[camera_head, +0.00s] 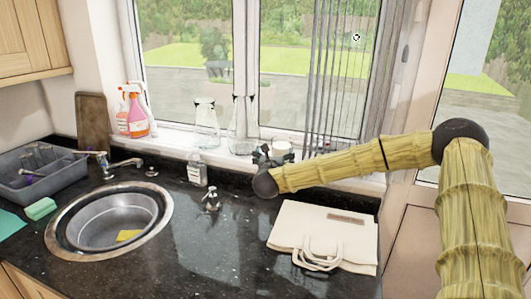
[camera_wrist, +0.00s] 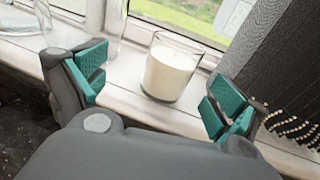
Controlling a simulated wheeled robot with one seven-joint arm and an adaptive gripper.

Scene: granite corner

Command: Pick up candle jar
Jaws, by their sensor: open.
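The candle jar (camera_wrist: 171,70) is a clear glass with white wax. It stands upright on the white windowsill. In the wrist view my gripper (camera_wrist: 155,92) is open, with one teal-padded finger to the left of the jar and one to the right. The jar lies between and a little beyond the fingertips, with visible gaps on both sides. In the head view the white jar (camera_head: 282,149) shows small at the sill, partly hidden by my gripper (camera_head: 270,155) and wrist.
Glass vessels (camera_head: 240,125) stand on the windowsill left of the jar. A beaded curtain (camera_wrist: 285,80) hangs close on the right. A clear bottle (camera_head: 197,168), a soap dispenser (camera_head: 211,199) and a cream bag (camera_head: 322,236) are on the dark counter. The sink (camera_head: 70,235) is at left.

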